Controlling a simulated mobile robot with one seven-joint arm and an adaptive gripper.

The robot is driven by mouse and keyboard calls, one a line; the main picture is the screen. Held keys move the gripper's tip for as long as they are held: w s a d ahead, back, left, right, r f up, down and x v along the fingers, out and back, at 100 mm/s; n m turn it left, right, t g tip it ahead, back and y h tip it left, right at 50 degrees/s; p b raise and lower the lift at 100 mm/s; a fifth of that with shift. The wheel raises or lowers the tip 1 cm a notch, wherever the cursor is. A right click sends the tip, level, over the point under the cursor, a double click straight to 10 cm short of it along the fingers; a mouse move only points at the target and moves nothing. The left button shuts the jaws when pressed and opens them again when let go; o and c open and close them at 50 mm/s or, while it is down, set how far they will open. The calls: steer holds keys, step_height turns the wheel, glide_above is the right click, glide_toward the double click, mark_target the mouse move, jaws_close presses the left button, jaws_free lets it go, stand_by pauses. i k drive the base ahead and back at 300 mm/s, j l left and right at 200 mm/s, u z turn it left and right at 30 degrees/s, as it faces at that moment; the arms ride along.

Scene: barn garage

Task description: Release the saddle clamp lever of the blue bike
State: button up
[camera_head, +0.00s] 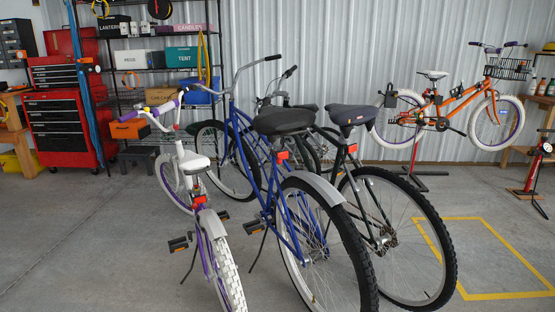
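The blue bike (288,222) stands upright in the middle of the head view, its rear wheel toward me. Its black saddle (283,121) is on top, with a red reflector (282,155) on the seat post below. The saddle clamp lever is too small to make out around the post. The silver rear fender (323,189) covers part of the rear wheel in front of the frame. My gripper is not in view.
A small white and purple bike (194,161) stands close on the left, and a dark bike with a navy saddle (352,115) close on the right. An orange bike (440,102) hangs on a stand behind. A red tool chest (58,118) stands back left. The left-front floor is clear.

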mark_target(279, 161)
steer(key=i+l+u, duration=0.1)
steer(key=l+u, duration=0.25)
steer(key=i+l+u, duration=0.1)
steer(key=u, duration=0.3)
steer(key=i+l+u, duration=0.15)
steer(key=l, duration=0.45)
steer(key=l+u, duration=0.2)
steer(key=l, duration=0.4)
steer(key=i+l, duration=0.1)
steer(key=l, duration=1.05)
steer(key=l+u, duration=0.1)
steer(key=l, duration=1)
steer(key=i, duration=0.05)
